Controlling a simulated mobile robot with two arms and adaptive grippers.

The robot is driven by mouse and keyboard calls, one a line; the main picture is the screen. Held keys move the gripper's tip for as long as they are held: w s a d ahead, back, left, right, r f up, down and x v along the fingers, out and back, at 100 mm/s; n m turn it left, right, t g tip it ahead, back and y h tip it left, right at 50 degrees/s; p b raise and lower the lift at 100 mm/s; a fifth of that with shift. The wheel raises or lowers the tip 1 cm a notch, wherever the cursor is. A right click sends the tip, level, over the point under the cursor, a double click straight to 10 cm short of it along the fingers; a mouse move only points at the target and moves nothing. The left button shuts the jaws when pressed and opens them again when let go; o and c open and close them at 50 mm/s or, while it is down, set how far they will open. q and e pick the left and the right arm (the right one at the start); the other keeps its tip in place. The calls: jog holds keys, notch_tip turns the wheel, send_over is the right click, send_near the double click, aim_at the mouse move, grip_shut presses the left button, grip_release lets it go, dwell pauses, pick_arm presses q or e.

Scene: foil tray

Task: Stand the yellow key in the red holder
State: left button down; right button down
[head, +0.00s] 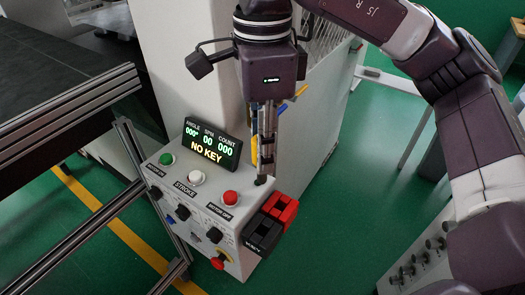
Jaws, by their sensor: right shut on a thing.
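My right gripper (265,172) comes down from the top of the head view, fingers pointing down, over the right part of the control box. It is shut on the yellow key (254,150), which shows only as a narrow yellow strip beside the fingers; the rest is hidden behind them. The red holder (282,207) is on the right edge of the box, below and right of the fingertips and apart from them. It appears empty. The box display (212,143) reads "NO KEY". My left gripper is not in view.
A black holder (262,236) marked KEY sits just in front of the red one. Green (166,159), white (196,177) and red (230,197) buttons line the box top. Metal rails (85,105) stand at left. Green floor (335,215) is open to the right.

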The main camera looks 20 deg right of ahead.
jog(key=shift+r+p, duration=1.8)
jog(key=shift+r, duration=0.5)
